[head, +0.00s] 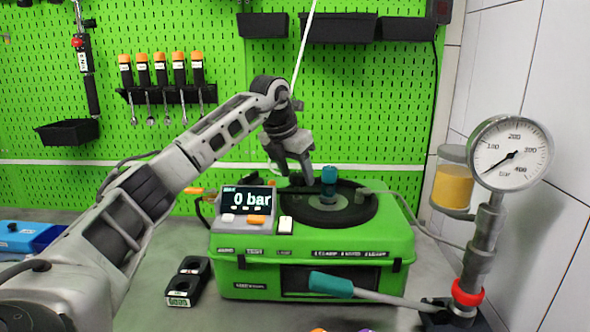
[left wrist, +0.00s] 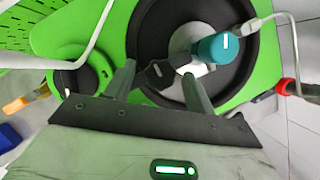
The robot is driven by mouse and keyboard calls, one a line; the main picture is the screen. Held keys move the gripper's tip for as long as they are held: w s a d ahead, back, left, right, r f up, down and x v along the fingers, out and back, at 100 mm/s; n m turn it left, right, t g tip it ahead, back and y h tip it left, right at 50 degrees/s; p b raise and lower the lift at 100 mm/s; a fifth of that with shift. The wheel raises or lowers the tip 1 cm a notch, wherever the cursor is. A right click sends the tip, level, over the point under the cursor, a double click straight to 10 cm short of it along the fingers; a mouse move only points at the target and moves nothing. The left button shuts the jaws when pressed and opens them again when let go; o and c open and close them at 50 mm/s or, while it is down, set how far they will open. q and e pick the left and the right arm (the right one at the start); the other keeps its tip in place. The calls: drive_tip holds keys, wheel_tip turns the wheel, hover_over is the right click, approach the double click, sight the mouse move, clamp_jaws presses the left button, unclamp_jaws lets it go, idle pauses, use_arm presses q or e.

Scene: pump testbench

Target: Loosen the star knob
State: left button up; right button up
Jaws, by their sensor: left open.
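My left gripper (head: 295,174) is open above the back of the green pump case (head: 315,245), left of the teal cap (head: 329,174). In the left wrist view, a small dark lobed part, which looks like the star knob (left wrist: 158,73), shows between the two spread fingertips of my left gripper (left wrist: 160,78). I cannot tell whether the fingers touch it. The teal cap (left wrist: 214,48) on the round black disc (left wrist: 165,20) is just right of the fingers. In the head view I cannot make out the star knob. My right gripper is not in view.
A display reading 0 bar (head: 246,200) stands at the case's front left. A gauge (head: 510,153) on a hand pump with a teal-handled lever (head: 332,285) stands on the right. A black double holder (head: 188,280) lies left of the case. A pegboard (head: 225,60) is behind.

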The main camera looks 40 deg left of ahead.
use_arm(q)
drive_tip(key=shift+r, duration=0.1)
drive_tip(key=v, duration=1.5)
drive_tip(key=shift+r, duration=0.4)
drive_tip(key=shift+s, duration=0.1)
